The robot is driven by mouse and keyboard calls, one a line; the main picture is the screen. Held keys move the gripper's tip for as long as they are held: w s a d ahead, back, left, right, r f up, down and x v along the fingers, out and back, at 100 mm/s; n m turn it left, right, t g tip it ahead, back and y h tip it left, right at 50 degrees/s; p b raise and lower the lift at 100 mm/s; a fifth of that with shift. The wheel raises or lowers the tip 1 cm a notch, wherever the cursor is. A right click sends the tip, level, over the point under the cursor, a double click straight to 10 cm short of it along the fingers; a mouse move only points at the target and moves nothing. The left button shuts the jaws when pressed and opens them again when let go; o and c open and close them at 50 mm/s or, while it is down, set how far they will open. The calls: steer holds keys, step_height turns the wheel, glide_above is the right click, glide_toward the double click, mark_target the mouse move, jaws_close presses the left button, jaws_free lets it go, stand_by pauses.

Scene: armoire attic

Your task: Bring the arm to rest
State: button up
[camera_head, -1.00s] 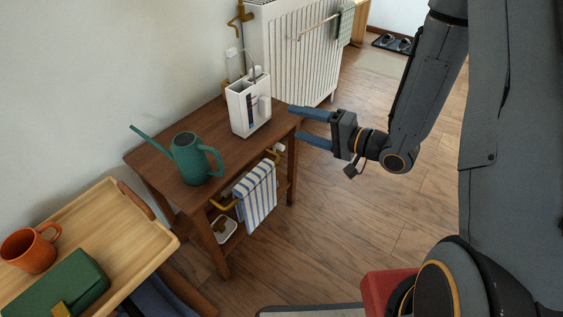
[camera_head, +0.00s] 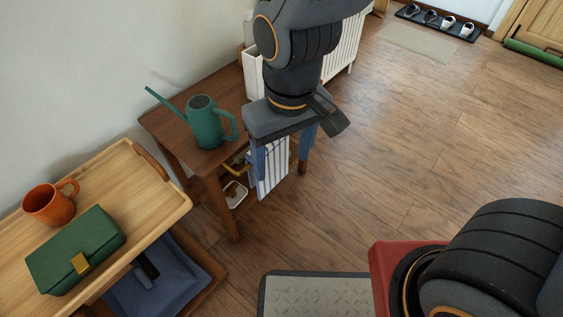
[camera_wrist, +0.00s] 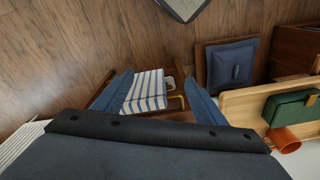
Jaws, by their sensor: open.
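My gripper (camera_head: 284,150) is open, with its two blue fingers pointing down in front of the wooden side table (camera_head: 168,122). Nothing shows between the fingers in a grip. In the wrist view the gripper (camera_wrist: 157,100) has its fingers spread, with a blue-and-white striped towel (camera_wrist: 147,92) in the space beyond them. In the head view the striped towel (camera_head: 271,168) hangs at the table's end, partly hidden behind my fingers. My arm hides part of the table's far end and the white caddy (camera_head: 252,72) on it.
A green watering can (camera_head: 206,124) stands on the side table. A wooden tray (camera_head: 120,172) at left holds an orange mug (camera_head: 50,204) and a green box (camera_head: 75,250). A shoe mat (camera_head: 438,22) lies far back. The wooden floor (camera_head: 430,130) at right is clear.

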steer(key=s, duration=0.2)
steer(key=shift+s+r+g, duration=0.3)
stand_by(1.2)
steer(key=d+r+m+p, duration=0.3)
steer(key=d+r+p, duration=0.7)
steer(key=r+p, duration=0.3)
steer(key=d+r+m+p, duration=0.3)
steer(key=d+r+p, duration=0.7)
steer(key=r+p, duration=0.4)
steer(key=shift+d+m+h+p, duration=0.3)
steer(key=shift+h+p, duration=0.05)
steer(key=shift+h, duration=0.05)
